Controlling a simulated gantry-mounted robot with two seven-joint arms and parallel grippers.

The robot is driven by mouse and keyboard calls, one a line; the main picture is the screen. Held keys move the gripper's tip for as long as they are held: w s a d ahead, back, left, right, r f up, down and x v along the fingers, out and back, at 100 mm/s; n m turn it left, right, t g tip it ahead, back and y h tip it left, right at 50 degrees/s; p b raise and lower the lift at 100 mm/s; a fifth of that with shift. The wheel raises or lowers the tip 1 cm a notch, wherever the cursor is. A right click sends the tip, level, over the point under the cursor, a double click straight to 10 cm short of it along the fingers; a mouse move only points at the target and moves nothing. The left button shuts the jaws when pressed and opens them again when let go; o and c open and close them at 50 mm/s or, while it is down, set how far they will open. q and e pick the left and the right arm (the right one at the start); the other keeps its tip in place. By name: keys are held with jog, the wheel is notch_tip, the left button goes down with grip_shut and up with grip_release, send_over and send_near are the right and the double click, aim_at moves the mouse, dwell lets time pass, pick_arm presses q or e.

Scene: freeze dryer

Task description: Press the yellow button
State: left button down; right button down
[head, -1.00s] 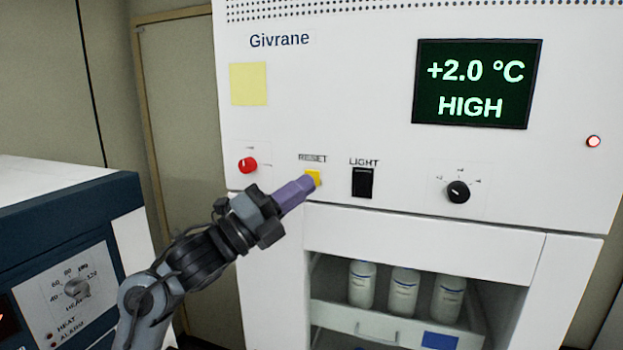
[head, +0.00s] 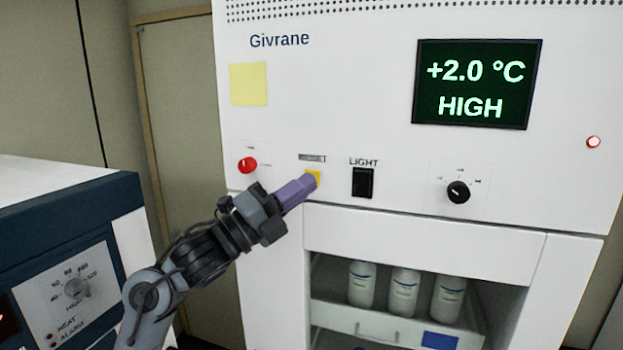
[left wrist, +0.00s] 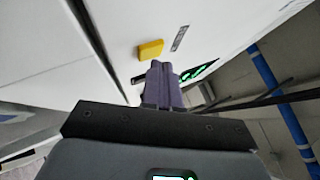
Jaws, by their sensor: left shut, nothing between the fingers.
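The yellow button (head: 316,179) sits under the RESET label on the white Givrane cabinet front. My left gripper (head: 310,183) is shut and empty, its purple fingertips overlapping the lower left part of the button in the head view. In the left wrist view the yellow button (left wrist: 151,50) stands out from the panel just beyond the shut fingertips (left wrist: 162,66), and a small gap seems to show between them. Contact cannot be told for certain. My right gripper is in neither view.
A red knob (head: 248,165) is left of the button; a black LIGHT switch (head: 363,182) and a black dial (head: 458,192) are to its right. The display (head: 476,84) reads +2.0 °C HIGH. Bottles (head: 404,290) stand in an open bay below. A blue-and-white unit (head: 75,225) is at left.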

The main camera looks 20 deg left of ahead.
pick_arm(q)
jog(key=shift+w, duration=0.4)
dwell(0.8)
jog(key=shift+s, duration=0.8)
jog(key=shift+b, duration=0.3)
jog(key=s+b, duration=0.1)
jog(key=s, duration=0.4)
dwell(0.6)
